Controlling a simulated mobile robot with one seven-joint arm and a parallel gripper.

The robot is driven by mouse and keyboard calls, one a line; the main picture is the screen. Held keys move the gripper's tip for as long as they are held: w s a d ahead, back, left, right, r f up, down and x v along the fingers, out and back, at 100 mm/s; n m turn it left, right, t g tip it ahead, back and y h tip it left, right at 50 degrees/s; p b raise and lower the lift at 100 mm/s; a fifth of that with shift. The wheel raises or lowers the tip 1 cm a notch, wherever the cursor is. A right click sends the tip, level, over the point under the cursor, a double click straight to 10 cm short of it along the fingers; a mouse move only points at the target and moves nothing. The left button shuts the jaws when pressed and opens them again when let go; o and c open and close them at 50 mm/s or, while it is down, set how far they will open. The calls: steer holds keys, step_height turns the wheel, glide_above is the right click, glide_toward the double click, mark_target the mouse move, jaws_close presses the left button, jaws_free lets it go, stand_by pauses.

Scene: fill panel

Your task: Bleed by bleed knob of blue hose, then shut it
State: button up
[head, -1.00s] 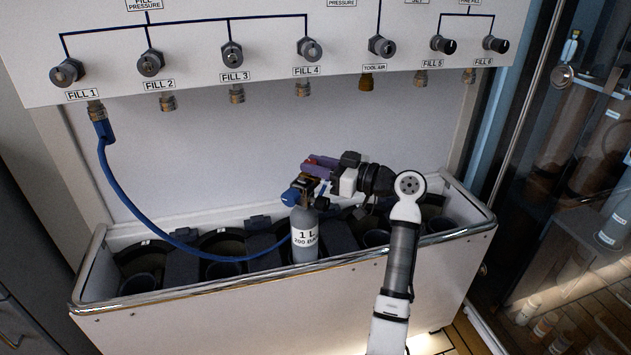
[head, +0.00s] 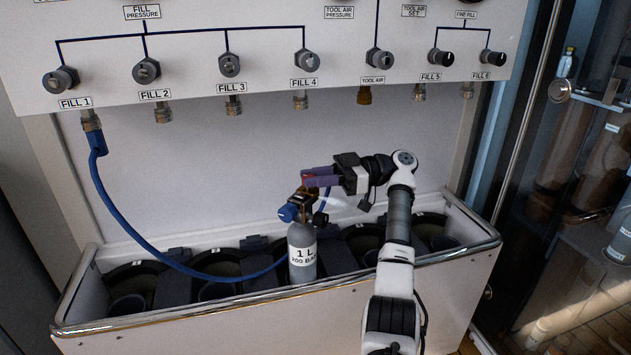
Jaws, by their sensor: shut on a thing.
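The blue hose (head: 118,212) runs from the FILL 1 outlet down into the trough and behind the grey 1 L cylinder (head: 302,240). It seems to rise again to the fitting at the cylinder top. The cylinder stands upright with a blue valve knob (head: 287,213) on its left. My gripper (head: 309,178) is above the valve, coming from the right, its purple fingers roughly level. It is shut on a small red part (head: 306,180), which looks like the bleed knob at the top of the hose fitting. The fingers hide most of that knob.
The trough (head: 200,309) has a metal rim and several dark round wells. The panel above carries the FILL 1 knob (head: 60,79), other knobs and several outlets. A glass cabinet (head: 575,150) stands at the right. The space between panel and trough is mostly open.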

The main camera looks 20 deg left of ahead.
stand_by(0.4)
steer(key=o, duration=1)
